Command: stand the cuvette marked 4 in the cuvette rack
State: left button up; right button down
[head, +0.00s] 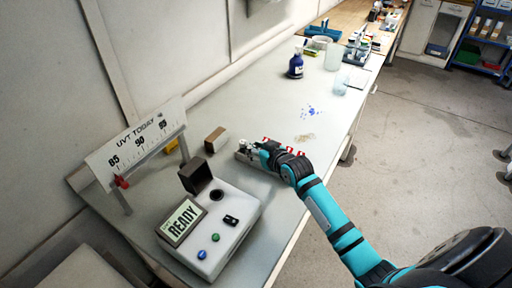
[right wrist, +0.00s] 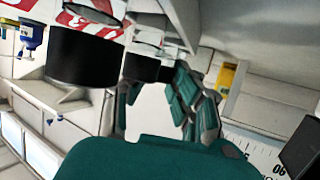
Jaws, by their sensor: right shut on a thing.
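My right gripper (head: 262,150) is at the grey cuvette rack (head: 257,164) on the bench, low over its left part. It is shut on a cuvette, mostly hidden by the fingers in the head view. Several cuvettes with red-and-white marks (head: 290,153) show at the rack, partly covered by my right wrist. In the right wrist view, cuvettes with black ends and red-and-white bands (right wrist: 82,58) fill the upper left, close to the teal and dark fingers (right wrist: 165,100). I cannot read any number on them. My left gripper is out of view.
A white reactor unit (head: 228,234) with a READY display stands in front left of the rack. A brown and white box (head: 215,139) and the UVT scale board (head: 136,148) are left. A blue bottle (head: 296,66) stands far back. The bench beyond the rack is mostly clear.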

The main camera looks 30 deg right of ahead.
jog(key=shift+s+a+f, duration=0.1)
jog(key=shift+s+f, duration=0.15)
jog(key=shift+f, duration=0.55)
jog(key=c, duration=1.1)
grip_release()
jog(key=shift+a+f, duration=0.1)
jog(key=shift+s+r, duration=0.1)
jog(key=shift+r, duration=0.55)
jog(key=v, duration=0.4)
jog(key=b+v, duration=0.1)
jog(key=v, duration=0.6)
jog(key=shift+s+r, duration=0.1)
jog(key=shift+r, duration=0.35)
